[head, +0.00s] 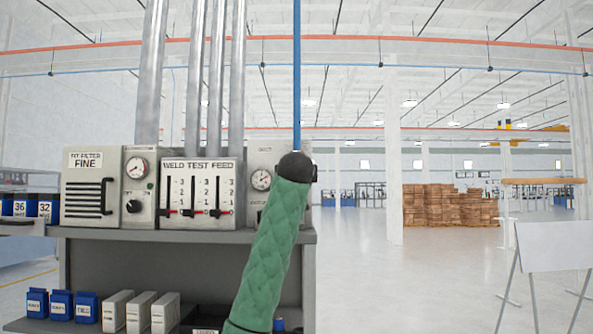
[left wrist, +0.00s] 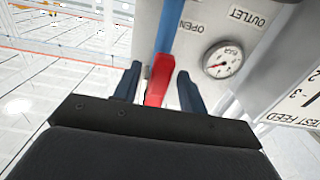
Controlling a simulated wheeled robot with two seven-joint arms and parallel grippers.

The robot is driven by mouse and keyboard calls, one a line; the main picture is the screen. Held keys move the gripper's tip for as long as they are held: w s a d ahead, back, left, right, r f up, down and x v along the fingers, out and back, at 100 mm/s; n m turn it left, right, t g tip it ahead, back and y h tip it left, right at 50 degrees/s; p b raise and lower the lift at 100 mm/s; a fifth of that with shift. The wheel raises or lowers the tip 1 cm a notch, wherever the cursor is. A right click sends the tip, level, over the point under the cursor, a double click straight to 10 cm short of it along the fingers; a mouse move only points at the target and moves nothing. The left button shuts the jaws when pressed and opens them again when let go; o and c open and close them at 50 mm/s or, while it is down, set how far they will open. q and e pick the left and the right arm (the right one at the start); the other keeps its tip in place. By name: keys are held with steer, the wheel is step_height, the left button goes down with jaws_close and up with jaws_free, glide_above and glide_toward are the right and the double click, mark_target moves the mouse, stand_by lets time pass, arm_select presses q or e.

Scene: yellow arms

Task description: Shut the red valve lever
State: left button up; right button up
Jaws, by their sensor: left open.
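The red valve lever (left wrist: 157,82) shows in the left wrist view, below a blue pipe (left wrist: 167,28) and beside the panel marked OUTLET and OPEN. My left gripper (left wrist: 157,76) is open, with one dark finger on each side of the lever. Small gaps seem to show between lever and fingers; I cannot tell whether either touches. In the head view my green-sleeved left arm ends in a dark wrist in front of the OUTLET panel (head: 263,155) and hides the lever and the fingers. My right gripper is not in view.
A round gauge (left wrist: 222,58) sits close beside the fingers on the panel. The weld test feed panel (head: 200,190) with small red-tipped sliders stands left of it on a grey bench (head: 90,233). Blue and white boxes sit on the lower shelf. Open floor lies to the right.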

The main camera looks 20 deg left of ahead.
arm_select(q)
steer(key=shift+w+a+f, duration=0.1)
steer(key=shift+w+f, duration=0.05)
steer(key=shift+w, duration=0.4)
steer(key=shift+s, duration=0.1)
jaws_close()
steer(key=shift+s, duration=0.1)
